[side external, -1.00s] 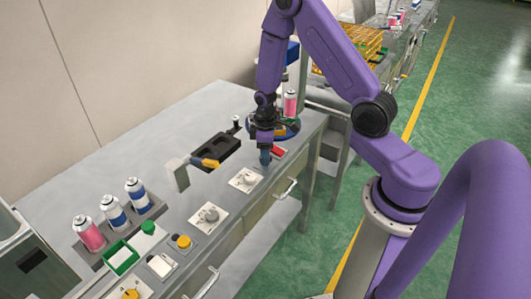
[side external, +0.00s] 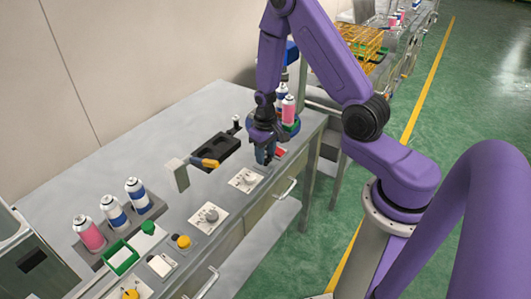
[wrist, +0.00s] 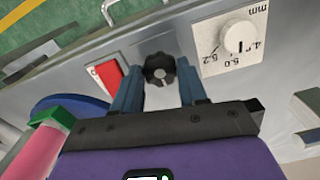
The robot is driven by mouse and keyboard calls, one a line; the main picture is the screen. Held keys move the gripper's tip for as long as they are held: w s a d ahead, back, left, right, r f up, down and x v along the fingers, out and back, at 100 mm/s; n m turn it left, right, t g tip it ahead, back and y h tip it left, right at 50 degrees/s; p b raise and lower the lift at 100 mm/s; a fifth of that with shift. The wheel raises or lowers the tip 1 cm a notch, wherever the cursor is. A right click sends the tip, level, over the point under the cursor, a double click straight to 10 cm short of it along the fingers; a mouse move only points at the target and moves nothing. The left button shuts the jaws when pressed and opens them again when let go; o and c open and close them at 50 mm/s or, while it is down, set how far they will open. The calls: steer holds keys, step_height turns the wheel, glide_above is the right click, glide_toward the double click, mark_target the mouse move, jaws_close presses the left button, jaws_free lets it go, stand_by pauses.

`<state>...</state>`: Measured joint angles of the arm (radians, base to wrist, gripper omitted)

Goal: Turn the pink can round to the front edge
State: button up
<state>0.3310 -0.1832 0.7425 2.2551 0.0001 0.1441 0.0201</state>
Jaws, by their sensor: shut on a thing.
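The pink can (side external: 288,110) stands on a blue round turntable (wrist: 72,103) at the right end of the bench. Its pink side also shows at the lower left of the wrist view (wrist: 35,152), beside a green holder (wrist: 52,117). My gripper (side external: 265,155) points down at the bench's front, near the turntable. In the wrist view my gripper (wrist: 158,86) has its two blue fingers on either side of a black lobed knob (wrist: 158,68) and is shut on it. The knob is hidden in the side view. A blue-and-white can (side external: 281,92) stands behind the pink can.
A red switch (wrist: 109,75) and a dial plate (wrist: 230,40) flank the knob. A black fixture (side external: 215,148) lies left of my gripper. A rack with a pink can (side external: 90,233) and two blue-and-white cans (side external: 113,212) stands at the left.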

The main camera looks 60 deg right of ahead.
mark_target(266, 157)
stand_by(0.3)
steer(key=o, duration=1.1)
steer(key=shift+c, duration=0.2)
steer(key=shift+r, duration=0.15)
step_height(266, 157, up, 17)
steer(key=shift+a+r, duration=0.1)
steer(key=shift+r, duration=0.05)
steer(key=s+a+r+n, duration=0.3)
steer(key=s+a+n, duration=0.45)
steer(key=a, duration=0.35)
steer(key=s+a+n, duration=0.1)
steer(key=s+n, duration=0.2)
steer(key=s, duration=0.5)
steer(key=s+a+r+n, duration=0.1)
steer(key=s+n, duration=0.3)
steer(key=s, duration=0.4)
steer(key=shift+s+a, duration=0.3)
steer(key=shift+s, duration=0.05)
